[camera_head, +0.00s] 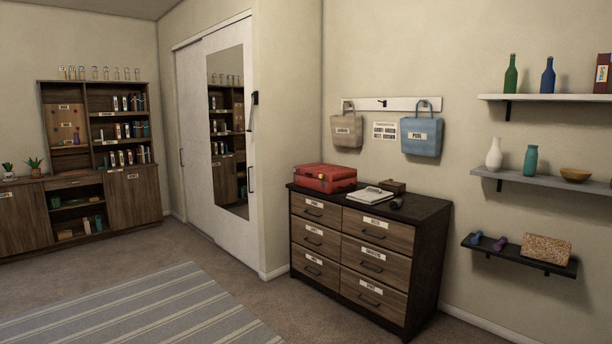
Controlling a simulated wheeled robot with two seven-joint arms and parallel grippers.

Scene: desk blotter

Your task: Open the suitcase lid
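A red suitcase (325,178) lies flat on the left end of the dark dresser top (428,208), against the back wall. Its lid (326,170) looks closed. Dark fittings show on its front side, but they are too small to make out. Neither of my grippers shows in the head view.
The dresser has labelled wooden drawers (372,268), all shut. Papers (370,194), a small brown box (392,187) and a dark object (397,204) lie right of the suitcase. Bags (346,130) hang above. The floor (250,290) before the dresser is clear, with a striped rug (130,312) at left.

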